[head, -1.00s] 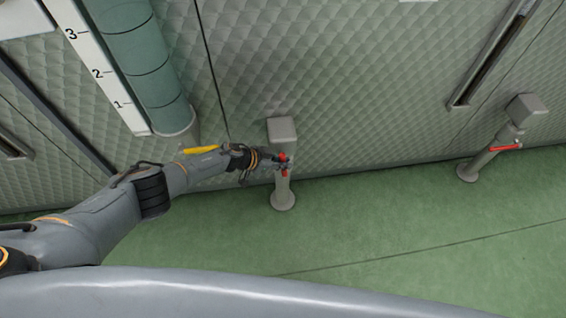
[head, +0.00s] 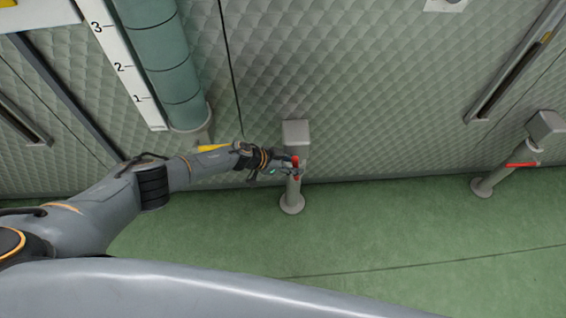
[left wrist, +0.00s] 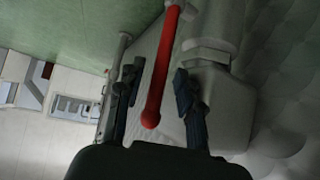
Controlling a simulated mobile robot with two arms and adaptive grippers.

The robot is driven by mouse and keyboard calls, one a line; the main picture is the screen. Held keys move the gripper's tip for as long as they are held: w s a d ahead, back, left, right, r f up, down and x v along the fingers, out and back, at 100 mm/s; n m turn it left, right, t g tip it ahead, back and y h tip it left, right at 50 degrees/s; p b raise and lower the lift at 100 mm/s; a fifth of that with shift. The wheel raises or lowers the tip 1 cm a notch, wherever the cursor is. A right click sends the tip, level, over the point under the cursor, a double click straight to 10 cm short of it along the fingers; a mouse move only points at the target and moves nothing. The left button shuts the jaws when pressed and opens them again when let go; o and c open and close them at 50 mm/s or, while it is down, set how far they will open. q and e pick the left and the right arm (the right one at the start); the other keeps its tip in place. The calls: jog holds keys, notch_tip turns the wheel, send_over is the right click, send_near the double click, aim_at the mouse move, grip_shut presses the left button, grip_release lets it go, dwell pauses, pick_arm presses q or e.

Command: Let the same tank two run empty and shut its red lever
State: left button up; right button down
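A red lever (left wrist: 158,75) runs between the two fingers of my left gripper (left wrist: 156,85) in the left wrist view. The fingers are apart, with a gap on each side of the lever; the gripper is open around it. In the head view my left gripper (head: 290,168) is at the grey outlet pipe (head: 293,192) with a box-shaped top, and only small red parts of the lever (head: 296,161) show. The quilted tank wall (head: 350,100) stands behind. No tank number is readable. My right gripper is not in view.
A teal sight tube (head: 160,60) stands beside a white scale (head: 122,68) marked 1, 2, 3. A yellow handle (head: 213,148) is below the tube, partly behind my arm. Another outlet pipe (head: 490,180) with a red lever (head: 522,165) stands right. The green floor (head: 400,235) between is clear.

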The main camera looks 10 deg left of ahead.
pick_arm(q)
jog(key=v, duration=0.6)
jog(key=shift+s+r, duration=0.2)
jog(key=shift+r, duration=0.05)
jog(key=shift+a, duration=0.1)
dwell(7.0)
